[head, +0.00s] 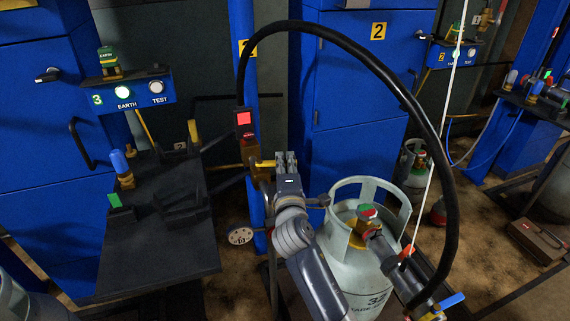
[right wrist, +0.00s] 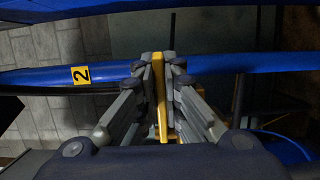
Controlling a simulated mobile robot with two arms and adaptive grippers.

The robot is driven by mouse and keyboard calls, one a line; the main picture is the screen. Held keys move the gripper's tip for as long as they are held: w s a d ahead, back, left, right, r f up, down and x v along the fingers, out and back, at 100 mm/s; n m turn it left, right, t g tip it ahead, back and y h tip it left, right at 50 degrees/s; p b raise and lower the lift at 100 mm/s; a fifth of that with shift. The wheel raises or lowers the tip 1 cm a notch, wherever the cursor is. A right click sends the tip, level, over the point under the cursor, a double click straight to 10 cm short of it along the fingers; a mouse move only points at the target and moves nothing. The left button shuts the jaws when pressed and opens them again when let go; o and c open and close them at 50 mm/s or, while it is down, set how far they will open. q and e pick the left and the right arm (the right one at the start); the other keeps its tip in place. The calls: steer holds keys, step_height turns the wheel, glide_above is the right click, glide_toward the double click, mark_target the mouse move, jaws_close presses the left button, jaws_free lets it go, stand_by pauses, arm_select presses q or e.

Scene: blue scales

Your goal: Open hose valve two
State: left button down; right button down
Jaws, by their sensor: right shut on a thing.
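The yellow valve lever (head: 264,163) sticks out from the brass fitting (head: 250,150) on the blue post marked 2. My right gripper (head: 286,160) is shut on this lever. In the right wrist view the lever (right wrist: 159,95) stands between the two fingers (right wrist: 157,75), in front of the blue post with its yellow 2 label (right wrist: 81,75). A black hose (head: 345,42) rises from the post beside the fitting, arches over the grey cylinder and comes down at lower right, near a blue-handled valve (head: 452,300). My left gripper is not in view.
The grey gas cylinder (head: 365,262) stands close to the right of my right arm. A black scale platform (head: 160,255) with a blue-handled fitting (head: 120,165) is at left, below the EARTH/TEST panel (head: 130,92). Blue cabinets (head: 350,90) stand behind. A white cord (head: 440,130) hangs at right.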

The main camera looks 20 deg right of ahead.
steer(key=c, duration=1.7)
jaws_free()
steer(key=v, duration=1.2)
